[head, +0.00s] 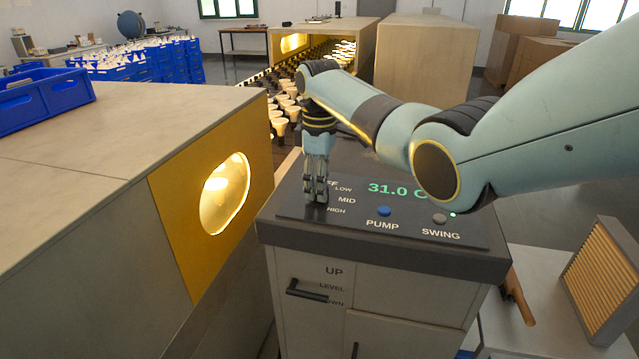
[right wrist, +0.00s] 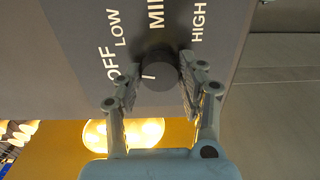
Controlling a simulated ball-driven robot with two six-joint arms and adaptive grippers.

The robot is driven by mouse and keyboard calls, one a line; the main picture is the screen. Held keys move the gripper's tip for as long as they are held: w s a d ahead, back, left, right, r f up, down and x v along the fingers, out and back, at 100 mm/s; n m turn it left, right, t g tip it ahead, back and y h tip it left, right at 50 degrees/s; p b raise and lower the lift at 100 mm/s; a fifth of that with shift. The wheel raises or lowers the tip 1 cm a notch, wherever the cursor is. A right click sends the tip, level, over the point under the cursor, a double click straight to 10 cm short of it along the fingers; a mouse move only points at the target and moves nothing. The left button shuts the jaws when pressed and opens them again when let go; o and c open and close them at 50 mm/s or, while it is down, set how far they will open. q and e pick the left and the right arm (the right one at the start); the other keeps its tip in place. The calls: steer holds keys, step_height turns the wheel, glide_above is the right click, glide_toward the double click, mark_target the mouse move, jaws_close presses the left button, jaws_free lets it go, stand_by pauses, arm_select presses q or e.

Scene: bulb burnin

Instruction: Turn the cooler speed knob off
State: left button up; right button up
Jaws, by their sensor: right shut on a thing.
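The dark round cooler speed knob (right wrist: 160,75) shows in the right wrist view on a panel lettered OFF, LOW, MID and HIGH. A short white mark at its left side points left, nearest the OFF lettering. My right gripper (right wrist: 157,90) has a finger on each side of the knob and is shut on it. My left gripper is not in view.
The panel also has a green 31.0 display (head: 390,188), a blue PUMP button (head: 384,211) and a grey SWING button (head: 440,219). A handle (head: 307,291) sits on the cabinet front below. A wooden box with a lit window (head: 225,194) stands close on the left.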

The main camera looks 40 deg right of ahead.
steer(key=shift+r+n, duration=0.1)
steer(key=shift+n, duration=1)
steer(key=shift+w, duration=0.1)
steer(key=o, duration=1.2)
step_height(320, 180, up, 12)
steer(key=shift+f, duration=0.1)
